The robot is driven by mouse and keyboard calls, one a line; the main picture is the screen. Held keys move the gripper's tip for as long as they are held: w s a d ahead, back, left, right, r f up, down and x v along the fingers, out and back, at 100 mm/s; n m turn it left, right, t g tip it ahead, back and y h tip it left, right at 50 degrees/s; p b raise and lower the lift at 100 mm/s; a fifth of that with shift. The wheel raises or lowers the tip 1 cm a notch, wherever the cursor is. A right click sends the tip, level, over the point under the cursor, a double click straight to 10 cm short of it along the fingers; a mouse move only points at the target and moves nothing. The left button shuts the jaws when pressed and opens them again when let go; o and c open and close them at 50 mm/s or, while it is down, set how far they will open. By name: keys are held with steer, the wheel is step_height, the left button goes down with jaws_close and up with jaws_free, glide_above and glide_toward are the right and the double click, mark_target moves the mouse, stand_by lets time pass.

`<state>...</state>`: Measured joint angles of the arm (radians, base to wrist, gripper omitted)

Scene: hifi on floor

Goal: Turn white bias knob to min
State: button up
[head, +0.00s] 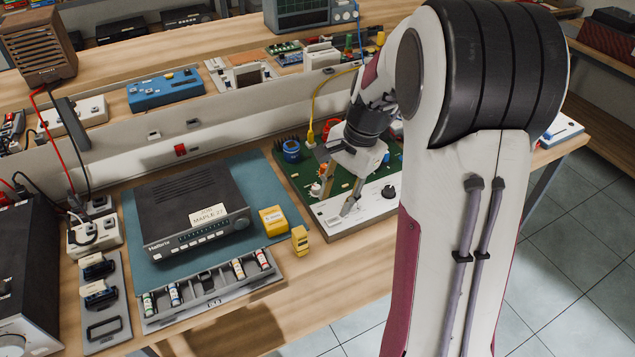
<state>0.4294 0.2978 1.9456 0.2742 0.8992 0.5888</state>
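A green circuit board (290,160) with a pale front panel (372,204) sits on a wooden base on the bench, right of centre. A small white knob-like part (316,189) shows at the board's left side, close beside my gripper; I cannot tell for sure that it is the bias knob, and no pointer or min mark is readable. My gripper (338,203) points down over the front of the board, its two fingers apart. I cannot tell whether a fingertip touches anything. A black knob (388,191) stands to the right on the panel.
A blue round component (291,150) stands at the board's back left, and a yellow cable (313,110) runs behind. Yellow blocks (273,220) and a black hi-fi unit (190,210) on a blue mat (262,175) lie to the left. The bench's front edge is close.

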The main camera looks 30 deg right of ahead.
mark_target(317, 187)
steer(key=w+d+f+m, duration=0.1)
steer(key=w+m, duration=0.1)
steer(key=w+d+f+m, duration=0.1)
steer(key=w+f+m, duration=0.1)
steer(key=w+d+f+m+y, duration=0.1)
steer(key=w+d+m, duration=0.1)
steer(key=w, duration=0.1)
steer(key=shift+d+f+m+t, duration=0.1)
steer(key=shift+f+m+t, duration=0.2)
steer(key=shift+t, duration=0.1)
steer(key=shift+w+d+r+m+t, duration=0.1)
steer(key=shift+w+r+m+t, duration=0.2)
steer(key=shift+w+m, duration=0.65)
steer(key=shift+w+d+r+m+t, duration=0.1)
steer(key=shift+w+r+m, duration=0.4)
steer(key=shift+m, duration=0.75)
steer(key=shift+w+d+r+m+t, duration=0.1)
steer(key=shift+w+r+m+t, duration=0.15)
steer(key=shift+w+m, duration=0.7)
steer(key=shift+s, duration=0.15)
steer(key=shift+x, duration=3.85)
steer(key=shift+a, duration=0.1)
